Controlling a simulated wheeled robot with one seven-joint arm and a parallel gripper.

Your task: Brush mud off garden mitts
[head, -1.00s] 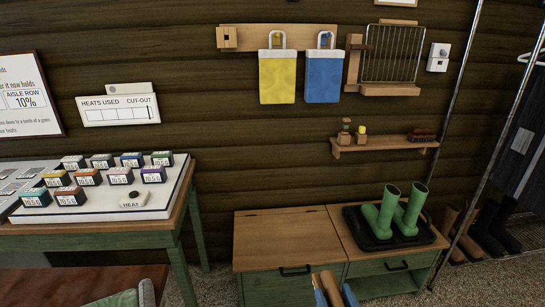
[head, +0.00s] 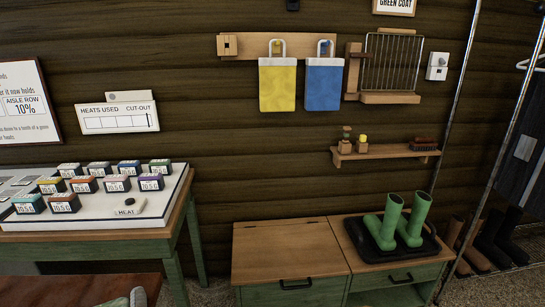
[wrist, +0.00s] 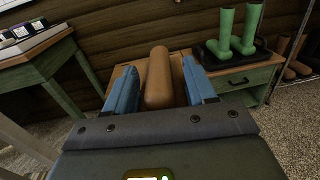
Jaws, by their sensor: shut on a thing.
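My gripper (wrist: 160,88) shows only in the wrist view. Its two blue fingers are shut on a smooth tan, rounded, handle-like thing (wrist: 158,78); its far end and what it belongs to cannot be told. No mitts can be made out for certain. A yellow pad (head: 278,85) and a blue pad (head: 324,84) hang by loops from a wooden peg rail (head: 245,45) in the head view. A dark-bristled brush (head: 424,143) lies on the small wall shelf (head: 385,153). Two small wooden-based items, one yellow-topped (head: 362,143), stand beside it.
A wooden-topped green cabinet (head: 290,250) stands below the shelf, with green boots (head: 400,222) in a black tray (head: 352,235) at its right. A green table (head: 90,240) with several labelled blocks is at left. Metal rack posts (head: 465,80) stand at right.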

